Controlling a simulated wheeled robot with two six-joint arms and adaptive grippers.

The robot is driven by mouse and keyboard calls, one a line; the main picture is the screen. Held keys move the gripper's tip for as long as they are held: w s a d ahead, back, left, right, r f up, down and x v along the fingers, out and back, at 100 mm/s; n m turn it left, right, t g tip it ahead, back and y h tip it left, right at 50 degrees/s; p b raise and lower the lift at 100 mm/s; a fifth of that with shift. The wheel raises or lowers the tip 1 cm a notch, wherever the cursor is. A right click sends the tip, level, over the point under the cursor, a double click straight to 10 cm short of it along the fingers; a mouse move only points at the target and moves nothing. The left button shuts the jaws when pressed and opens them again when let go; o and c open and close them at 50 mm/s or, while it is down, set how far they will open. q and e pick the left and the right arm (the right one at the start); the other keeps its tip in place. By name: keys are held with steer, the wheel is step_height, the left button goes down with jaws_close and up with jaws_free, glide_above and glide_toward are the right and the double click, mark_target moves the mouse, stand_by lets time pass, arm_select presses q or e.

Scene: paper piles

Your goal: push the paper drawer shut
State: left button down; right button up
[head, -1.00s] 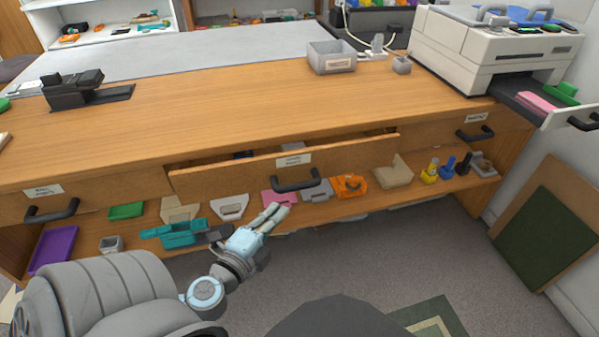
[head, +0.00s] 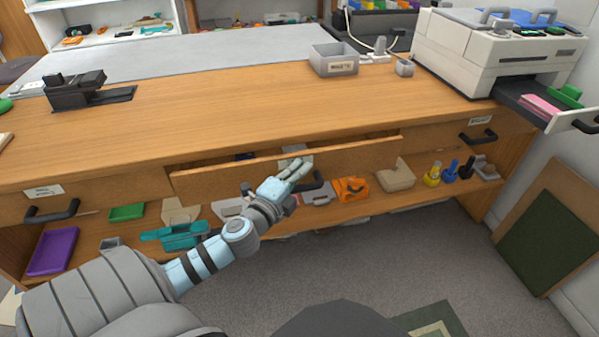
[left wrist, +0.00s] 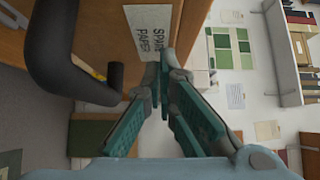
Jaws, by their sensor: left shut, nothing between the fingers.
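The middle desk drawer (head: 220,182) stands partly open, its front out from the desk, with a dark gap behind its top edge. Its label (left wrist: 150,35) reads "SPARE PAPER" in the left wrist view. Its black handle (head: 313,183) is partly hidden behind my gripper; it also shows at the left of the left wrist view (left wrist: 62,65). My left gripper (head: 302,168) is shut and empty, in front of the drawer's label and just above the handle. In the left wrist view its fingertips (left wrist: 165,72) are close to the label; I cannot tell whether they touch. My right gripper is not in view.
The desk top (head: 240,120) has a clear middle. A printer (head: 490,55) at the right has its tray (head: 520,95) out with pink paper. A lower shelf under the drawers holds a teal tool (head: 180,237), an orange item (head: 352,190) and other objects.

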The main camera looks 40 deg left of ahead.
arm_select(q)
steer(key=w+a, duration=0.1)
steer(key=a, duration=0.1)
steer(key=w+a, duration=0.2)
steer(key=shift+a, duration=0.1)
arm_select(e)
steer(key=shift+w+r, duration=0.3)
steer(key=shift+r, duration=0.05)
arm_select(q)
steer(key=shift+s+r, duration=0.1)
steer(key=shift+s+d, duration=0.2)
steer(key=shift+d, duration=0.3)
steer(key=s+d+p, duration=0.2)
steer(key=shift+d+r, duration=0.15)
steer(key=shift+d, duration=0.2)
glide_toward(291, 160)
steer(key=d, duration=0.3)
steer(key=shift+s+b, duration=0.35)
steer(key=shift+b, duration=0.05)
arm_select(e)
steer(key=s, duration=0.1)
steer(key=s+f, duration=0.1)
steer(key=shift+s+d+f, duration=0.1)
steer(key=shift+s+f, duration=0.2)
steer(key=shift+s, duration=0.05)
